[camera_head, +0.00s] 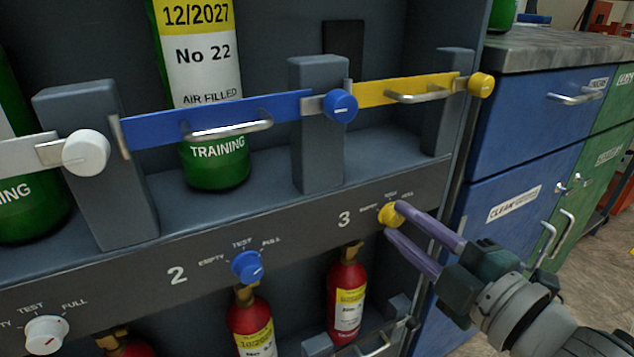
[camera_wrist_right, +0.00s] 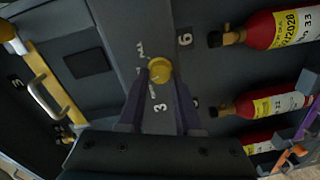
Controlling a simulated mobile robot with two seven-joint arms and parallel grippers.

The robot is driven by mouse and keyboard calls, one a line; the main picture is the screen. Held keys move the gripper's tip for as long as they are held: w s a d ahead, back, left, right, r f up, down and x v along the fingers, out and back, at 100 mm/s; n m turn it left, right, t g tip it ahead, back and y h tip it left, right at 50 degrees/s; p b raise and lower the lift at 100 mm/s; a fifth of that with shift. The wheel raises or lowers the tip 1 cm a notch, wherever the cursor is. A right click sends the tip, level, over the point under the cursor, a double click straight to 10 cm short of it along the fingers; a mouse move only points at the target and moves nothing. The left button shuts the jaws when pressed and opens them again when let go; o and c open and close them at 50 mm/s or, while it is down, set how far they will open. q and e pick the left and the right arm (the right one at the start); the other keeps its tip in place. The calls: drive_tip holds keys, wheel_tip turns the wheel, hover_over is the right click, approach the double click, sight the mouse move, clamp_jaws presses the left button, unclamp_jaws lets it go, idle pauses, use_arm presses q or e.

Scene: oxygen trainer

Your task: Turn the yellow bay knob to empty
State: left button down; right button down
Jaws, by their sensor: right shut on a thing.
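The yellow bay knob (camera_head: 389,214) sits on the grey label strip beside the number 3, under small EMPTY, TEST and FULL marks. My right gripper (camera_head: 394,221) reaches in from the lower right, its purple fingers shut on the knob, one above and one below. In the right wrist view the round yellow knob (camera_wrist_right: 159,68) shows between the two fingertips. I cannot tell which mark the knob points to, as the fingers partly cover it. My left gripper is not in view.
A blue knob (camera_head: 247,266) and a white knob (camera_head: 46,334) are on the same strip to the left. Above are a blue bar (camera_head: 215,121) and a yellow bar (camera_head: 404,90). Red cylinders (camera_head: 347,296) stand below. Blue drawers (camera_head: 545,105) stand at the right.

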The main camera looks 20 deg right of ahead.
drive_tip(key=n, duration=0.3)
drive_tip(key=shift+f+n+b, duration=0.1)
drive_tip(key=shift+n+b, duration=0.2)
drive_tip(key=shift+b, duration=0.05)
drive_tip(key=n+b, duration=0.1)
drive_tip(key=n, duration=0.3)
drive_tip(key=shift+n+h, duration=0.3)
drive_tip(key=shift+n, duration=0.3)
drive_tip(key=c, duration=0.6)
unclamp_jaws()
drive_tip(key=s, duration=1)
drive_tip(key=shift+d+r+p, duration=0.2)
drive_tip(key=shift+d+p, duration=0.05)
drive_tip(key=shift+p, duration=0.2)
